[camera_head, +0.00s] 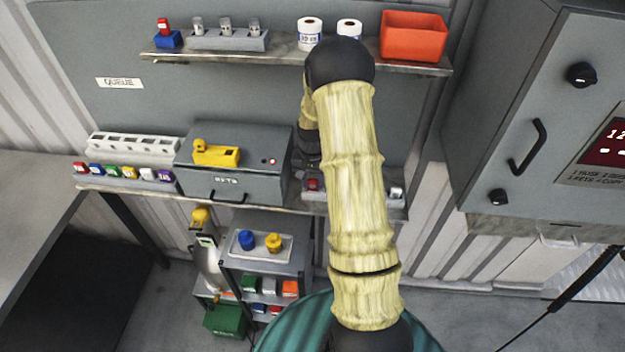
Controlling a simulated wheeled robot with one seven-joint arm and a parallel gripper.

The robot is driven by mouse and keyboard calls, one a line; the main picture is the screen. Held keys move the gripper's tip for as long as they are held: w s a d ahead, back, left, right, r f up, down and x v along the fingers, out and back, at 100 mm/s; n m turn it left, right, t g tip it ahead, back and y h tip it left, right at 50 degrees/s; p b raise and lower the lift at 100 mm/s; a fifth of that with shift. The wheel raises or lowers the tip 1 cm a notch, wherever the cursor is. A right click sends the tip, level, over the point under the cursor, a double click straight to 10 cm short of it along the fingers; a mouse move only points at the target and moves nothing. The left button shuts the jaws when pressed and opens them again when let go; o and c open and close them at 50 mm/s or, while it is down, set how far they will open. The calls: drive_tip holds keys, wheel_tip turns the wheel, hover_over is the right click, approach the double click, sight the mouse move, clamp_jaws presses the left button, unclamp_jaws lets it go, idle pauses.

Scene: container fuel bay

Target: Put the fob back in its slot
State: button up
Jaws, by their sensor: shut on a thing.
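My gripper (309,163) is small and dark in the head view, pointing down over the right part of the lower shelf, partly behind my arm. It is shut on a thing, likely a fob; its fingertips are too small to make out. A red fob-like piece (313,184) shows just under it; I cannot tell whether it is held or stands in a holder. A row of coloured, numbered fobs (125,172) stands at the left of the lower shelf. Behind them is a white slotted rack (135,143) whose slots look empty. My arm hides the shelf's middle right.
A grey box (232,185) with a yellow piece (216,153) on top stands left of my gripper. The upper shelf (285,52) holds fob holders, two rolls and an orange bin (413,36). A grey cabinet (525,120) stands right. A small cart (265,258) is below.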

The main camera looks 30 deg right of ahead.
drive_tip(key=shift+f, duration=0.2)
drive_tip(key=o, duration=1)
drive_tip(key=shift+o, duration=0.2)
drive_tip(key=shift+r, duration=0.1)
drive_tip(key=shift+r+b, duration=1.4)
drive_tip(key=shift+r, duration=2.3)
drive_tip(key=s+a+r+n+t, duration=0.1)
drive_tip(key=s+a+r+n, duration=0.2)
drive_tip(key=s+a, duration=0.4)
drive_tip(key=s+a+r+n+t+b, duration=0.1)
drive_tip(key=s+a+r+n, duration=0.1)
drive_tip(key=s+a, duration=0.6)
drive_tip(key=s+n, duration=0.1)
drive_tip(key=s, duration=0.2)
drive_tip(key=shift+s+r+n+t, duration=0.25)
drive_tip(key=shift+r+n+t, duration=0.05)
drive_tip(key=shift+r+n, duration=0.1)
